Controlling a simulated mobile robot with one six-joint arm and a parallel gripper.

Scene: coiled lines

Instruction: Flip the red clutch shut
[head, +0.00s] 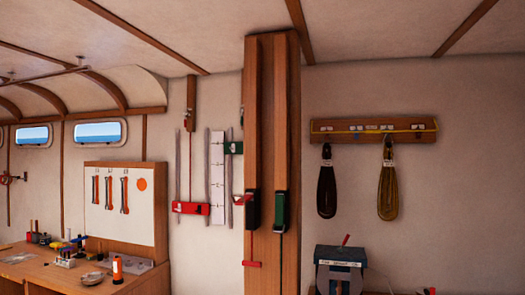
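The red clutch (253,209) is a dark body on the front of the wooden post (265,110). A red lever (240,199) sticks out from its left side, tilted away from the body, so the clutch looks open. A thin line runs below it to a red tag (252,264). A green clutch (281,212) sits just to its right, with no lever seen sticking out. My gripper is not in view.
Left of the post, a red block (190,208) sits on a rail by a white scale board (217,180). Two coiled lines, dark (327,188) and olive (388,190), hang from a wooden rack (372,130). A workbench (60,275) with tools stands left, a grey-blue machine (340,268) lower right.

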